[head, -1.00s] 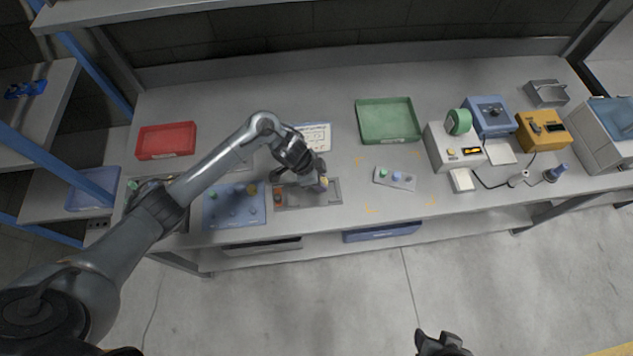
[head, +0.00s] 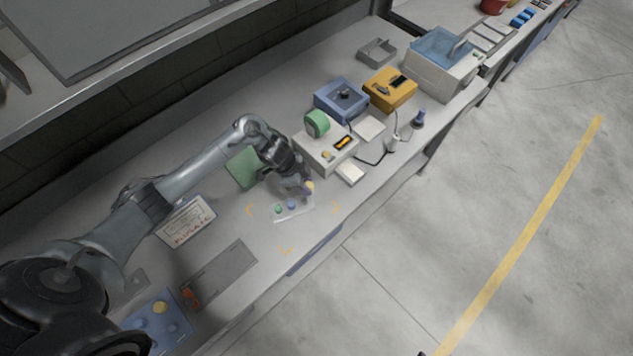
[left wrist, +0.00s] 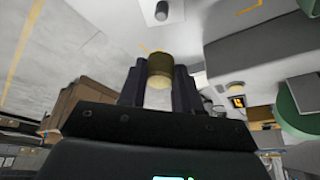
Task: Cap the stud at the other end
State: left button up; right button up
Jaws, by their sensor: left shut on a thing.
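My left gripper (head: 306,188) is shut on a yellow cap (head: 310,186). The yellow cap also shows between the fingers in the left wrist view (left wrist: 159,66). The gripper is at the right end of a pale grey plate (head: 298,214). On the plate a green cap (head: 278,209) stands at the left end and a blue cap (head: 291,204) in the middle. The plate's right end is partly hidden by the gripper, and I cannot tell whether the yellow cap touches a stud. Only a dark tip of my right gripper (head: 423,353) shows at the bottom edge.
Behind the gripper are a green tray (head: 242,169) and a white device (head: 325,151) with a green roll. Blue (head: 340,98) and yellow (head: 389,88) boxes stand farther back. A blue board (head: 160,325) with caps lies front left. Bench surface around the plate is mostly clear.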

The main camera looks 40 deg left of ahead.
pick_arm(q)
jog(key=shift+s+a+f, duration=0.15)
jog(key=shift+a+f, duration=0.2)
jog(key=shift+a, duration=0.05)
jog(key=shift+s+f+b, duration=0.35)
jog(key=shift+s+f, duration=0.25)
jog(key=shift+w+f+b, duration=0.1)
jog(key=shift+f+b, duration=0.3)
jog(key=shift+b, duration=0.1)
jog(key=shift+f+b, duration=0.9)
jog(key=shift+b, duration=0.1)
jog(key=shift+f+b, duration=0.65)
jog(key=shift+b, duration=0.15)
